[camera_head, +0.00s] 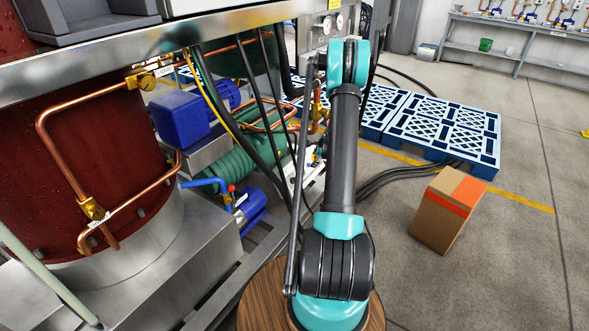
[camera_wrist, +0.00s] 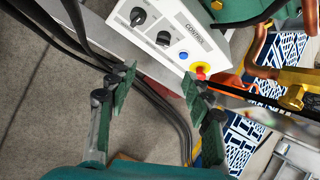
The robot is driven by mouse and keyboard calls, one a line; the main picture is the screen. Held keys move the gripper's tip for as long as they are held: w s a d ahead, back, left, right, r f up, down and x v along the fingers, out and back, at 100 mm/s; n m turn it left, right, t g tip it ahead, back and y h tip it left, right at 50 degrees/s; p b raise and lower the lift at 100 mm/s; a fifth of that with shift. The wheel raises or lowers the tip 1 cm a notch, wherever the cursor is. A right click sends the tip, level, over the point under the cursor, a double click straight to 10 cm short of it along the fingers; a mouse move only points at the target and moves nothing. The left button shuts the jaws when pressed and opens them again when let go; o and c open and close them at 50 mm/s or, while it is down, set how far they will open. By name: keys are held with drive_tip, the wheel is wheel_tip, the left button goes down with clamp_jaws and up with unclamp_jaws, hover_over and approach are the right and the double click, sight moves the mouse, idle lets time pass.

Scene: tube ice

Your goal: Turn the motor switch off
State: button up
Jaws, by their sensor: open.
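A white control panel (camera_wrist: 176,18) shows at the top of the wrist view, tilted in the picture. It has black rotary knobs, one at the upper left (camera_wrist: 138,16) and one lower in the middle (camera_wrist: 163,39), a blue button (camera_wrist: 183,55) and a red button on yellow (camera_wrist: 201,69). The small labels are too blurred to tell which knob is the motor switch. My gripper (camera_wrist: 158,88) is open and empty, its two green-padded fingers apart below the panel in the picture. It appears not to touch the knobs. In the head view my arm hides the gripper.
Black cables (camera_wrist: 165,105) run behind the fingers. Copper pipes (camera_head: 62,150), a red tank (camera_head: 90,130) and a blue motor (camera_head: 182,118) stand left of my arm. Blue pallets (camera_head: 440,125) and a cardboard box (camera_head: 445,210) stand right on open floor.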

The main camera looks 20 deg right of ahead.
sight(304, 172)
drive_tip(key=shift+m, duration=0.4)
drive_tip(key=x, duration=1.9)
drive_tip(key=shift+w+d, duration=0.35)
drive_tip(key=shift+w, duration=0.05)
drive_tip(key=shift+c, duration=0.4)
